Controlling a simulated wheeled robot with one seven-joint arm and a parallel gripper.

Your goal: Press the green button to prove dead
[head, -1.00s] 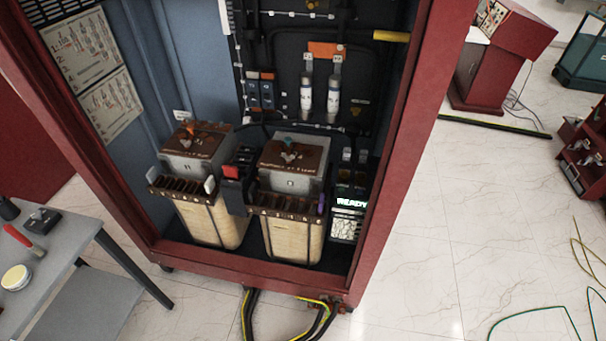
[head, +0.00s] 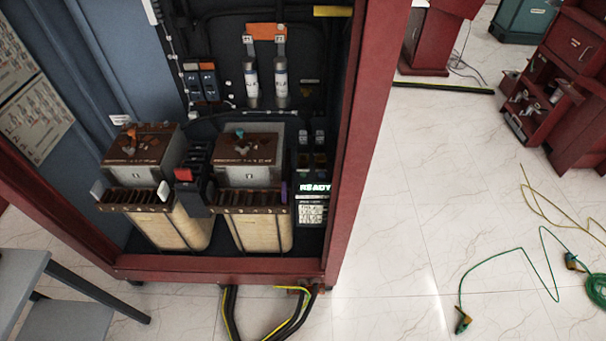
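A small dark unit with a lit READY display (head: 315,188) stands at the lower right inside the open red cabinet (head: 345,150). A pale label with small print (head: 311,214) is on its front, below the display. I cannot make out a green button on it at this size. My gripper is not in this view, so its state is hidden.
Two transformers, left (head: 175,225) and right (head: 262,232), fill the cabinet floor, with a red-topped black switch (head: 186,176) between them. Black cables (head: 290,325) leave the cabinet's front. A grey table (head: 18,285) stands left. Green leads (head: 505,252) lie on the floor at right.

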